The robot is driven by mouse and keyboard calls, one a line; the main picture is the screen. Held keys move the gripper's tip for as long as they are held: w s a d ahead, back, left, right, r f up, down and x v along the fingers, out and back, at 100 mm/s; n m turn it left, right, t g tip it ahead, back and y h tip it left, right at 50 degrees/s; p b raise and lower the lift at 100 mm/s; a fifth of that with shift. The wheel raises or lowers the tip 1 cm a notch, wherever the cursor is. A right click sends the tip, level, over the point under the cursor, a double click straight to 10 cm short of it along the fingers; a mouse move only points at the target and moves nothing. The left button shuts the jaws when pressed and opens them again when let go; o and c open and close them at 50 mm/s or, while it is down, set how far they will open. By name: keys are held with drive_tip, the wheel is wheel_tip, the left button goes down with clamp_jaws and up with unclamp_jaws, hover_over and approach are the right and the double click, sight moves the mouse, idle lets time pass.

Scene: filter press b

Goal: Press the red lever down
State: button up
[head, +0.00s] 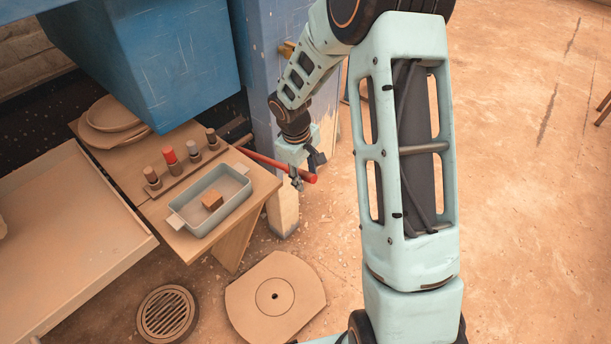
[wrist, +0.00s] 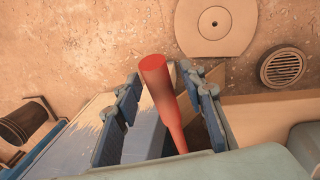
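The red lever (head: 280,166) sticks out to the right from beside the blue press, sloping slightly down to its free end. In the wrist view the lever (wrist: 164,98) runs between the two fingers of my gripper (wrist: 160,92), its thick end toward the floor side. The lever's pivot is not clearly seen.
The blue press (head: 165,60) stands behind. A round floor plate (head: 260,300) and a drain (head: 167,314) lie below. Floor at right is open.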

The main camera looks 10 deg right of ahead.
clamp_jaws()
idle(0.4)
drive_tip(key=shift+s+d+f+b, duration=0.1)
drive_tip(key=shift+s+f+b, duration=0.05)
drive_tip(key=shift+f+b, duration=0.65)
wheel_tip(320, 180, down, 16)
drive_tip(key=t+y+b, duration=0.3)
drive_tip(key=t+b, duration=0.2)
drive_tip(key=b, duration=1.1)
drive_tip(key=shift+f+m+y, duration=0.2)
drive_tip(key=shift+m+y, duration=0.1)
drive_tip(key=shift+s, duration=0.1)
